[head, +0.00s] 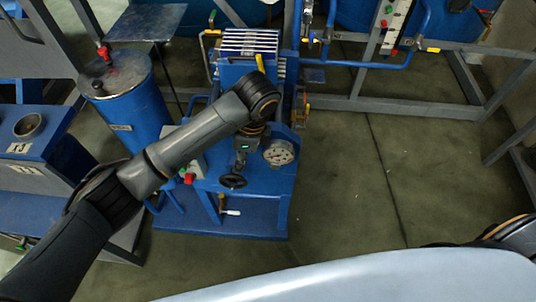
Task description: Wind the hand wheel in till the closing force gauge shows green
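A small black hand wheel (233,182) sits on the front of the blue press stand. My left arm reaches in from the left over the stand. My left gripper (240,167) points down just above the hand wheel, below a small green light on its wrist. Its fingers are small and dark, so I cannot tell whether they are open or touch the wheel. My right gripper is out of view.
The press's stacked pale plates (248,43) stand behind my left wrist. A lever with a white handle (231,212) sits below the wheel. A blue drum (128,110) stands at left. Blue pipes (370,65) and grey frames run along the back. The floor (370,190) at right is clear.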

